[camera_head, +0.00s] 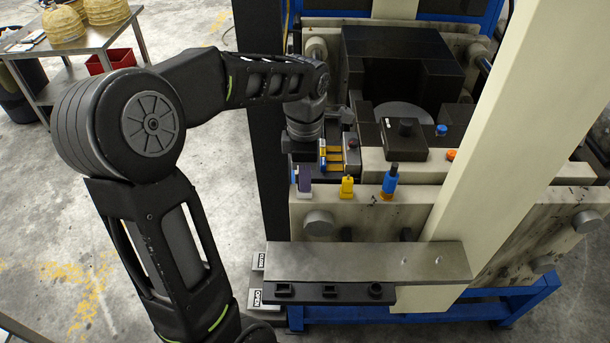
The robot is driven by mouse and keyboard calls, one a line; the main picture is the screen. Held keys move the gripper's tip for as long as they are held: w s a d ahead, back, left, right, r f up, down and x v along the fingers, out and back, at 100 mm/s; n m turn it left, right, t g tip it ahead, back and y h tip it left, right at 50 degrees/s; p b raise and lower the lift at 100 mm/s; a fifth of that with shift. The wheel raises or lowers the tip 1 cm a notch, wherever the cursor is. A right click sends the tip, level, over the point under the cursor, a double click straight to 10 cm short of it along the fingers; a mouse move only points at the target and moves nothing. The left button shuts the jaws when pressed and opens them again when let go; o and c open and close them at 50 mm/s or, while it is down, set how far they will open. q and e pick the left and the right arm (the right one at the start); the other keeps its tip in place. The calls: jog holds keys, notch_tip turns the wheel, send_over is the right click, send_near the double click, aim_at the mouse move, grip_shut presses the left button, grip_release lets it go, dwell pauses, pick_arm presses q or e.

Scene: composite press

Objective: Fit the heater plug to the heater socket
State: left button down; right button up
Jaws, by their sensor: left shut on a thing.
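The plug is upright at the front ledge, in line with a yellow plug (347,188) and a blue plug (390,182), which stand upright there. I cannot tell which colour is the heater plug. The socket under the purple plug is hidden, so I cannot tell whether the plug is seated. My right gripper is not in view.
A black holder (350,294) with several raised, empty-looking seats lies in front of the press, below a metal shelf (360,262). A black box with a knob (403,139) sits right of the gripper. A beige post (500,140) rises at the right.

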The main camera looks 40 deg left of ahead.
pick_arm(q)
jog(key=shift+f, duration=0.15)
dwell(0.3)
jog(key=c, duration=1.3)
grip_release()
jog(key=shift+r+b, duration=0.45)
jog(key=shift+r, duration=3.5)
